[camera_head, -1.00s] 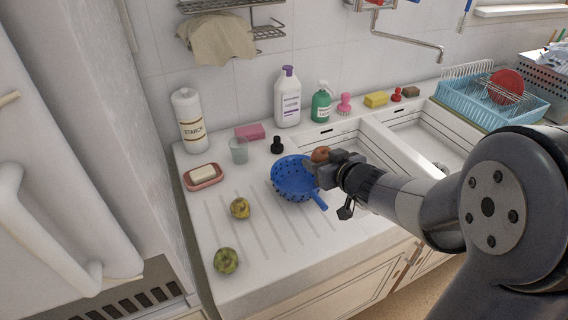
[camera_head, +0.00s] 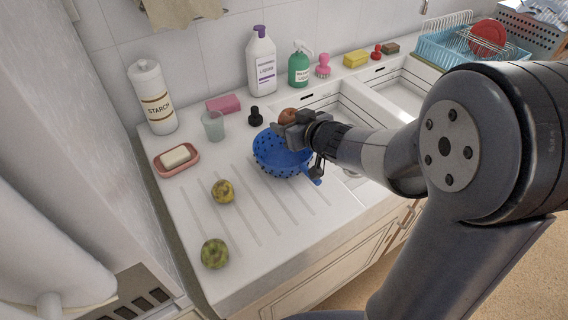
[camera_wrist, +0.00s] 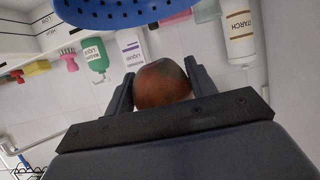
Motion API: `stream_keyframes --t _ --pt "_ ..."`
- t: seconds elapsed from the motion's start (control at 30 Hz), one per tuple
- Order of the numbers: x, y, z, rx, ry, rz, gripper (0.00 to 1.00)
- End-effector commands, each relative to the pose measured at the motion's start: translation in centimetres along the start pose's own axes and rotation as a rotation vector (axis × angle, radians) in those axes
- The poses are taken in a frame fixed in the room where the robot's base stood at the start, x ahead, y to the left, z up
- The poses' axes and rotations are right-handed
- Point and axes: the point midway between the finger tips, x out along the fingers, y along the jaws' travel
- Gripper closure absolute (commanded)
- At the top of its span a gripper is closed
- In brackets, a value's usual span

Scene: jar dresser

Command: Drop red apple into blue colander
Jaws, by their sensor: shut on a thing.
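The red apple (camera_wrist: 162,86) is held between the two fingers of my gripper (camera_wrist: 160,92) in the wrist view. In the head view the apple (camera_head: 288,115) shows at the tip of my gripper (camera_head: 283,125), over the far right part of the blue colander. The blue colander (camera_head: 270,158) stands on the ridged drainboard, with its handle pointing toward the front right. My gripper hides part of its right side. The colander's perforated wall (camera_wrist: 100,12) also shows at the top of the wrist view, apart from the apple.
A yellowish fruit (camera_head: 223,191) and a green fruit (camera_head: 215,253) lie on the drainboard. A soap dish (camera_head: 190,168), a cup (camera_head: 213,126), a black stopper-like item (camera_head: 255,117) and bottles stand behind. The sink basins (camera_head: 345,110) are to the right.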

Motion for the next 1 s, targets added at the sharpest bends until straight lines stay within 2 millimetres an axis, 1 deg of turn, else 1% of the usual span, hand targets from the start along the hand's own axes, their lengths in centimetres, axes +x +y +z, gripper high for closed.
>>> stream_keyframes --t 0.03,0.13,0.5,0.53,0.8,1.0 --pt "0.40 0.00 0.92 -0.001 0.001 0.000 0.72" --pt "0.63 0.01 1.46 -0.001 0.001 0.000 0.72" --pt "0.66 0.01 1.54 -0.001 0.001 0.000 0.72" --pt "0.66 0.01 1.54 -0.001 0.001 0.000 0.45" --pt "0.66 0.01 1.57 0.000 0.001 0.000 0.23" --pt "0.66 0.01 1.62 0.000 0.000 0.000 0.22"
